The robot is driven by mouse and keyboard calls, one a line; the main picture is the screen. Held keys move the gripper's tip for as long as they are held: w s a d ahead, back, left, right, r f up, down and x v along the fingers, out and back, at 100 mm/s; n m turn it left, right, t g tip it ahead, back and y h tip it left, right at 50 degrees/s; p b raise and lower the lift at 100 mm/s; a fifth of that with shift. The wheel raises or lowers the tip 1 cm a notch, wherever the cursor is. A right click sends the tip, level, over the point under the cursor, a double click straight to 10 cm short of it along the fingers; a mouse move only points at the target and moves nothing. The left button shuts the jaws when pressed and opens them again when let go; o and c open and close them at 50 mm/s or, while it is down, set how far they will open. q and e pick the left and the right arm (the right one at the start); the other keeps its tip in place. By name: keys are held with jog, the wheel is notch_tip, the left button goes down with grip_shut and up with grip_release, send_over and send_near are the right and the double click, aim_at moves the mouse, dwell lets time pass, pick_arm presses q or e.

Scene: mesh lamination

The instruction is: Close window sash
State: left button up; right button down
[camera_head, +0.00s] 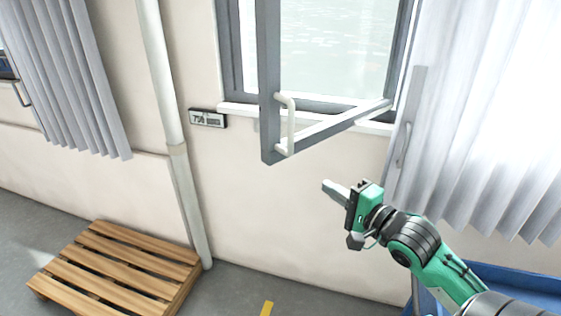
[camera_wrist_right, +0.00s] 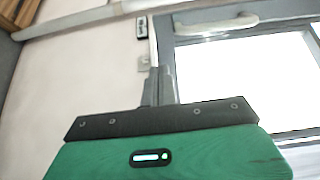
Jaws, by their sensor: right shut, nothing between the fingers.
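The window sash (camera_head: 269,83) is a grey frame that stands swung open into the room, with its lower rail (camera_head: 340,128) running back to the window frame at the right. A white handle (camera_head: 290,122) is fixed near its lower free corner. My right gripper (camera_head: 327,184) is shut and empty, below and to the right of that corner, apart from the sash. In the right wrist view its fingers (camera_wrist_right: 158,85) are together, and a grey frame with a bright pane and a white handle (camera_wrist_right: 217,24) shows beyond them. My left gripper is not in view.
A white sill (camera_head: 235,109) runs under the window. A small display (camera_head: 207,118) hangs on the wall beside a white pipe (camera_head: 160,70). Curtains (camera_head: 480,110) hang at the right. A wooden pallet (camera_head: 115,268) lies on the floor; a blue object (camera_head: 520,283) stands lower right.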

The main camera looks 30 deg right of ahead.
send_near(280, 156)
jog(key=w, duration=0.6)
jog(key=shift+a+p, duration=0.3)
jog(key=shift+p, duration=0.1)
jog(key=shift+w+a+f, duration=0.1)
jog(key=shift+w+f, duration=0.05)
jog(key=shift+w, duration=0.25)
jog(key=shift+w, duration=0.1)
